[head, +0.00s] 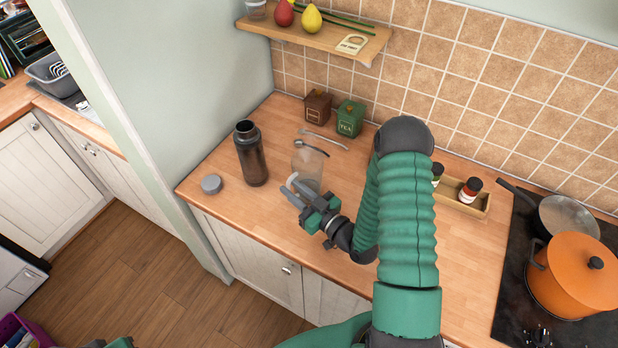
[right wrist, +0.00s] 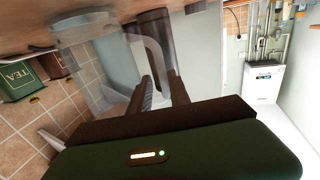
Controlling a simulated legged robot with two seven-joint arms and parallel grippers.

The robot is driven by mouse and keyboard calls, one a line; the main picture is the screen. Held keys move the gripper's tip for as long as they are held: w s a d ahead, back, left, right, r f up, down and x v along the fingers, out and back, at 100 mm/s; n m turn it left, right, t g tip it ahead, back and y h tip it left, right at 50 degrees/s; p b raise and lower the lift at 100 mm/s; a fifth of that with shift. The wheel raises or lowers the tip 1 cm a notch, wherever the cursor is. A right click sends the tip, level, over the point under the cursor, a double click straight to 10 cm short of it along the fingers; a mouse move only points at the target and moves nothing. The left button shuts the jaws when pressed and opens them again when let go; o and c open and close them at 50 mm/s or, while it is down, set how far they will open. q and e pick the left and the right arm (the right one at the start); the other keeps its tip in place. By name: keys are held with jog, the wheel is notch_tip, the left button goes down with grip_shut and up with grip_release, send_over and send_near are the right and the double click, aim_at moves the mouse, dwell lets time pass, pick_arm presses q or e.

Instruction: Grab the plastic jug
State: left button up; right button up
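The plastic jug (head: 308,168) is clear and stands on the wooden counter, beside a dark bottle. It also shows upside down in the right wrist view (right wrist: 82,48), with its handle towards my fingers. My right gripper (head: 296,188) is at the near side of the jug with its fingers apart. In the right wrist view the fingers (right wrist: 163,92) are close to the handle; I cannot tell whether they touch it. Only a sliver of my left arm's end shows at the bottom edge of the head view, and its fingers are hidden.
The dark bottle (head: 250,154) stands left of the jug, with a grey lid (head: 211,184) near the counter edge. Utensils (head: 316,143) and a green tea tin (head: 350,118) are behind. A brown tin (head: 317,106) stands there too. An orange pot (head: 572,275) is far right.

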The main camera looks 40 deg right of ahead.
jog(key=w, duration=0.1)
jog(key=w+a, duration=0.1)
jog(key=w, duration=0.1)
jog(key=shift+a+r, duration=0.25)
jog(key=shift+d, duration=0.25)
grip_shut()
jog(key=shift+s+d, duration=0.1)
jog(key=shift+d, duration=0.05)
dwell(0.6)
